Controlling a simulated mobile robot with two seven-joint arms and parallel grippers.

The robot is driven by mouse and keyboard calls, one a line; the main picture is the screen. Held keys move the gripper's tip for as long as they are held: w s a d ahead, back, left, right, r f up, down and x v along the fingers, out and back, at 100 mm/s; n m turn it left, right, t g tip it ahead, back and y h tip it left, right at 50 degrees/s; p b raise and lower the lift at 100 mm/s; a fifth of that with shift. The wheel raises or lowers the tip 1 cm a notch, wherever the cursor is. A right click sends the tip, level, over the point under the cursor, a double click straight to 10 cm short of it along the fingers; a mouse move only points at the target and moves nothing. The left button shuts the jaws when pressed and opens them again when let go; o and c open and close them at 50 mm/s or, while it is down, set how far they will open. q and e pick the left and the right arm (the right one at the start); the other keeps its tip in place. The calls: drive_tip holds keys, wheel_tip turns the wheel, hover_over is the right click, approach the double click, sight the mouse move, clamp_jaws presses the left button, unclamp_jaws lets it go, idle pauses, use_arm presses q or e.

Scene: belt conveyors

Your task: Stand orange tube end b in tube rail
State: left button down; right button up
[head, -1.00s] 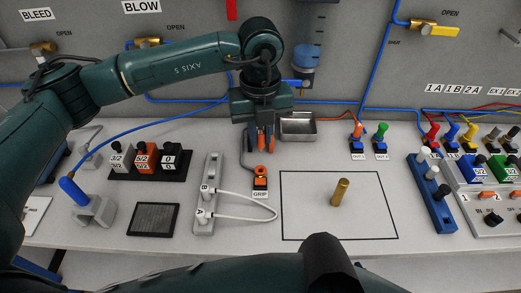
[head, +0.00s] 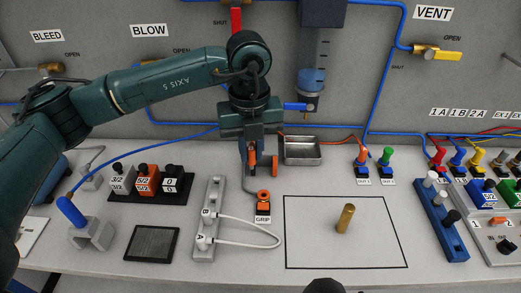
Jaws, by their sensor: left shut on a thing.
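My left gripper (head: 263,165) hangs point down over the bench, left of the metal tray. Two orange patches show at its fingertips, a little apart. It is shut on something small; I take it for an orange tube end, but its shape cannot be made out. An orange tube runs from the orange plug (head: 361,157) towards the gripper along the wall. A grey rail (head: 213,195) marked A and B carries a white looped tube. A blue rail (head: 449,238) with several pegs stands at right. No label tells which is the tube rail. My right gripper is not in view.
The GRIP holder (head: 263,207) with its grey cable stands just below the gripper. A metal tray (head: 301,161) is behind right. A brass cylinder (head: 345,218) stands in the black-outlined square, otherwise clear. Switch blocks (head: 147,185) and a dark mat (head: 152,243) are left.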

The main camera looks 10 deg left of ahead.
use_arm(q)
drive_tip(key=a+f+b, duration=0.3)
drive_tip(key=a, duration=0.6)
drive_tip(key=shift+w+a+b, duration=0.15)
drive_tip(key=shift+w+b, duration=0.25)
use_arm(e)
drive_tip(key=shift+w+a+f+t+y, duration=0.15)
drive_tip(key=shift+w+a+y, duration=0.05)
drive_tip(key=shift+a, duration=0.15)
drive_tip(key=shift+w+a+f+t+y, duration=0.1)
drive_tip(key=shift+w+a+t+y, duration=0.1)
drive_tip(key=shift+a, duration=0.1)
